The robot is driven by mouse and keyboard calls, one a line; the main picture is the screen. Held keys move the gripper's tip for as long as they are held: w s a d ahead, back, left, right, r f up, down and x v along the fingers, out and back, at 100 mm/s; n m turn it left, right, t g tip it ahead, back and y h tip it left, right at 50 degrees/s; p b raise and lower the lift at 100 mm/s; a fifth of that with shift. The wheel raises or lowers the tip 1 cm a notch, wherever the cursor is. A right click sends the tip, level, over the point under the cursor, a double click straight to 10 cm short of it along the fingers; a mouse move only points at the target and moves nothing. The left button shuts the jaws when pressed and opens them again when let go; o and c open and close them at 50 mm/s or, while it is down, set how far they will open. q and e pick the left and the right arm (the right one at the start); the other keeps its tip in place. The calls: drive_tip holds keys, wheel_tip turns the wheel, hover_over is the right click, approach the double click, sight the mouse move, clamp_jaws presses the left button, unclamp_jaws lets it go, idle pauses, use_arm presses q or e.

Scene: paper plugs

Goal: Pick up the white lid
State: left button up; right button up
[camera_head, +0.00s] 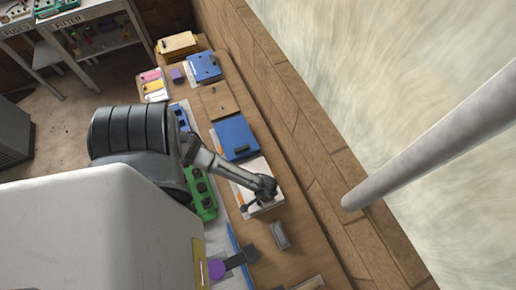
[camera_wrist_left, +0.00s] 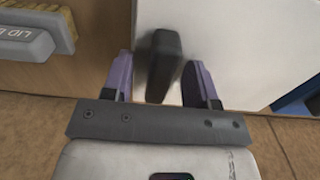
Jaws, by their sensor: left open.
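The white lid (camera_head: 247,169) is a flat white panel on the wooden table, beside the wall. It fills the upper middle of the left wrist view (camera_wrist_left: 235,50) and has a dark upright handle (camera_wrist_left: 164,62). My left gripper (camera_wrist_left: 160,85) is open, with its purple fingers apart on either side of the handle's near part. I see no clear finger contact with the handle. In the head view my left gripper (camera_head: 258,196) is over the near right part of the lid, hiding some of it.
A grey-backed brush (camera_wrist_left: 25,38) lies left of the lid in the wrist view, also in the head view (camera_head: 279,235). A blue box (camera_head: 236,137) adjoins the lid's far side. A green block (camera_head: 203,195) is to its left. A brick ledge (camera_head: 300,150) runs along the right.

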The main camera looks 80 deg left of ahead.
use_arm(q)
clamp_jaws()
idle(0.5)
drive_tip(key=shift+r, duration=0.1)
